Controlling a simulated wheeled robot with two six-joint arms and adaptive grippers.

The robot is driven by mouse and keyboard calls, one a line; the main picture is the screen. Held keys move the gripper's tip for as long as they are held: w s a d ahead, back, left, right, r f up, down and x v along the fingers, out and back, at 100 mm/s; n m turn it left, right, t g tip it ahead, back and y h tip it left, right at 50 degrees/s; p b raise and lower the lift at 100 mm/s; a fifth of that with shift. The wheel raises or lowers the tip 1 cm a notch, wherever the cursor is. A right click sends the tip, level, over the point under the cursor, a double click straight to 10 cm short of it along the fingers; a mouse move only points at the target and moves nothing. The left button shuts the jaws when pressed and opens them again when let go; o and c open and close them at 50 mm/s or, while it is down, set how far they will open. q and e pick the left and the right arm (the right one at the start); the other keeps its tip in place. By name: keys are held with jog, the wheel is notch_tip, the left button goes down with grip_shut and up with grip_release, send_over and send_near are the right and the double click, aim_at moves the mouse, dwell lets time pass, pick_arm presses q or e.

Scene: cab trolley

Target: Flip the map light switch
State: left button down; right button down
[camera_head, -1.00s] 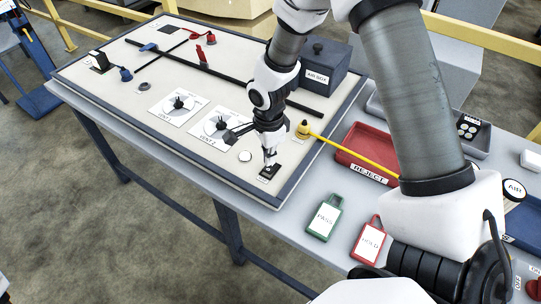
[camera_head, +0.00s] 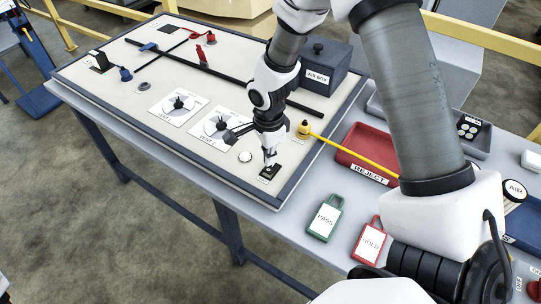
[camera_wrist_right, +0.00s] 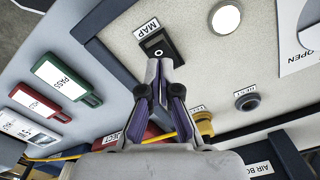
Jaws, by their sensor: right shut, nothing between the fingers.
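The map light switch is a small black rocker plate (camera_head: 269,173) near the front right corner of the pale panel. In the right wrist view the switch (camera_wrist_right: 157,43) carries a white circle mark and sits beside a "MAP" label (camera_wrist_right: 147,28). My right gripper (camera_head: 269,161) points down at the switch, with its fingers together and nothing between them. In the right wrist view the closed fingertips (camera_wrist_right: 161,66) overlap the switch's near edge. I cannot tell whether they touch it. My left gripper is not in view.
A round white button (camera_head: 245,156) lies left of the switch, and a yellow knob (camera_head: 304,129) to its right. Two dials, a dark air box (camera_head: 318,68) and levers stand farther back. Green PASS (camera_head: 325,217) and red HOLD (camera_head: 369,241) tags lie on the table at right.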

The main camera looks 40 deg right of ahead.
aim_at(269, 170)
jog(key=shift+f+b, duration=1.25)
jog(key=shift+f, duration=0.35)
dwell(0.5)
notch_tip(269, 170, up, 7)
jog(key=p, duration=0.5)
jog(key=shift+r, duration=0.15)
dwell(0.3)
